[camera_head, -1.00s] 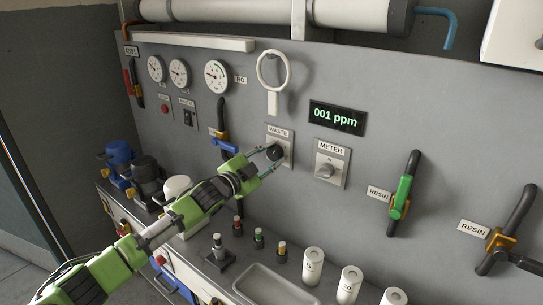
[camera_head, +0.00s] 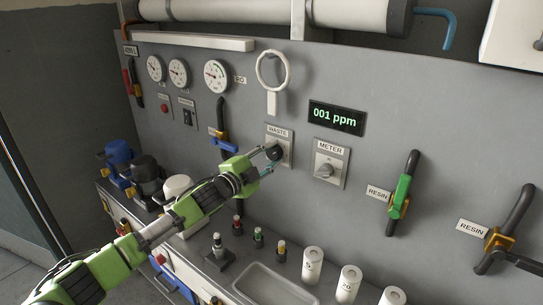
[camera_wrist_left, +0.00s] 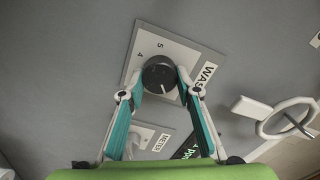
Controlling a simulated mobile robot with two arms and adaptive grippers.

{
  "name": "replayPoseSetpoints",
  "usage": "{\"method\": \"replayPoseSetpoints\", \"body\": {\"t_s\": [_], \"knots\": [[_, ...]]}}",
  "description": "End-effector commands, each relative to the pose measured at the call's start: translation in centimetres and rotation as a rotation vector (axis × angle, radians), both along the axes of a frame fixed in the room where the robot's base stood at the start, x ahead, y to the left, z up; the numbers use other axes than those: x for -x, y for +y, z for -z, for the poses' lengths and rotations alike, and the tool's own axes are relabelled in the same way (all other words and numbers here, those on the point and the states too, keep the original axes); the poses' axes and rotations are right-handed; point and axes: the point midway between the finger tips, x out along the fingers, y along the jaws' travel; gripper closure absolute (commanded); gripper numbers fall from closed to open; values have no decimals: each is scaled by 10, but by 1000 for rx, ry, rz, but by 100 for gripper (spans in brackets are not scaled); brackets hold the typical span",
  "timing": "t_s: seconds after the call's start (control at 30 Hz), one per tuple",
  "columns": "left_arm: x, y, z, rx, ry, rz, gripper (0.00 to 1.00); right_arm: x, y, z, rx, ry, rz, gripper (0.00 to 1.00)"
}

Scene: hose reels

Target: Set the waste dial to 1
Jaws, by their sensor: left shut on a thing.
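The waste dial (camera_head: 274,153) is a dark round knob on a light plate labelled WASTE on the grey panel. My left gripper (camera_head: 268,162) reaches it from the lower left and is shut on it. In the left wrist view the dial (camera_wrist_left: 160,74) sits between the two fingertips of my left gripper (camera_wrist_left: 158,88). The digits 5 and 4 show on the plate (camera_wrist_left: 143,47) beside the dial. A white pointer mark shows on the dial's lower edge; the digit it points at is hidden. My right gripper is not in view.
The METER dial (camera_head: 324,171) is just right of the waste dial. A ring handle (camera_head: 272,90) hangs above it. A display (camera_head: 337,117) reads 001 ppm. White cylinders (camera_head: 312,265) and a tray (camera_head: 254,297) stand on the ledge below.

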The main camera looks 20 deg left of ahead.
Motion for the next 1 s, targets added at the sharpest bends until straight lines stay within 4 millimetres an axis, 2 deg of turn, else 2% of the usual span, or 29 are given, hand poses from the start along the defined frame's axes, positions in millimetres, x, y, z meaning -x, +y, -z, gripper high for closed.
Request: {"method": "replayPoseSetpoints", "body": {"t_s": [0.07,0.1,0.17,0.47,0.63,0.77,1.0], "knots": [[0,0,2,0,3,-1,91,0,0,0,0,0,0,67],[0,0,2,0,3,-1,64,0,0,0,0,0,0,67],[0,0,2,0,3,-1,52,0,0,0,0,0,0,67],[0,0,1,0,2,0,52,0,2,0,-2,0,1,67],[8,4,2,1,3,-1,52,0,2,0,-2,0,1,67],[25,10,2,-1,2,0,52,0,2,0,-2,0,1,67],[70,26,3,-2,4,0,52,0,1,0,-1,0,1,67]]}}
